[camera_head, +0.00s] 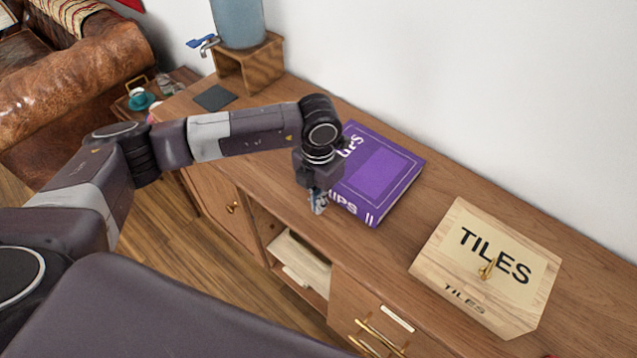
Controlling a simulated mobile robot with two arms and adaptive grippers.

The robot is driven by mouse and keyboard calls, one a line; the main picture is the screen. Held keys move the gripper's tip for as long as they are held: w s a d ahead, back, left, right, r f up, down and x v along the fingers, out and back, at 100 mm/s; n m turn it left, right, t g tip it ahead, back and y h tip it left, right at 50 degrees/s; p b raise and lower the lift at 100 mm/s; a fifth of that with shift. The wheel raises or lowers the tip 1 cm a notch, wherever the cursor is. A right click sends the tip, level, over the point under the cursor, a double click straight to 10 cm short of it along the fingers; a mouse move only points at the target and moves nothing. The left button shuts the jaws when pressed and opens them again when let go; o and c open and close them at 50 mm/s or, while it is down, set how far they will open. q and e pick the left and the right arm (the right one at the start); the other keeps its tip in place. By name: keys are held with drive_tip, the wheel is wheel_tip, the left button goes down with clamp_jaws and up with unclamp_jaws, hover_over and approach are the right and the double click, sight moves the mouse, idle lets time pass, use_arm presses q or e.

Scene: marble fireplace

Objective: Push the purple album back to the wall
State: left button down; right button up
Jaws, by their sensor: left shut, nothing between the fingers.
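The purple album (383,178) lies flat on the wooden sideboard, with white lettering on its cover and front edge. Its far edge is close to the white wall (440,70), with a strip of wood visible between them. My left gripper (319,205) points down at the album's front left side, with its fingers shut and empty. It appears next to the album's front edge; whether it touches I cannot tell. My left wrist hides the album's left part. My right gripper is not in view.
A wooden TILES box (487,267) stands on the sideboard (400,222) to the right. A blue water dispenser on a wooden stand (250,66) and a dark square mat (214,98) are at the back left. An open shelf (300,262) lies below the front edge.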

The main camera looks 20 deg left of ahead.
sight(349, 173)
use_arm(q)
drive_tip(key=w, duration=0.1)
drive_tip(key=w+d+p, duration=0.1)
drive_tip(key=shift+w+d+r, duration=0.1)
drive_tip(key=shift+w, duration=0.25)
drive_tip(key=shift+w+d, duration=0.15)
drive_tip(key=shift+w, duration=0.35)
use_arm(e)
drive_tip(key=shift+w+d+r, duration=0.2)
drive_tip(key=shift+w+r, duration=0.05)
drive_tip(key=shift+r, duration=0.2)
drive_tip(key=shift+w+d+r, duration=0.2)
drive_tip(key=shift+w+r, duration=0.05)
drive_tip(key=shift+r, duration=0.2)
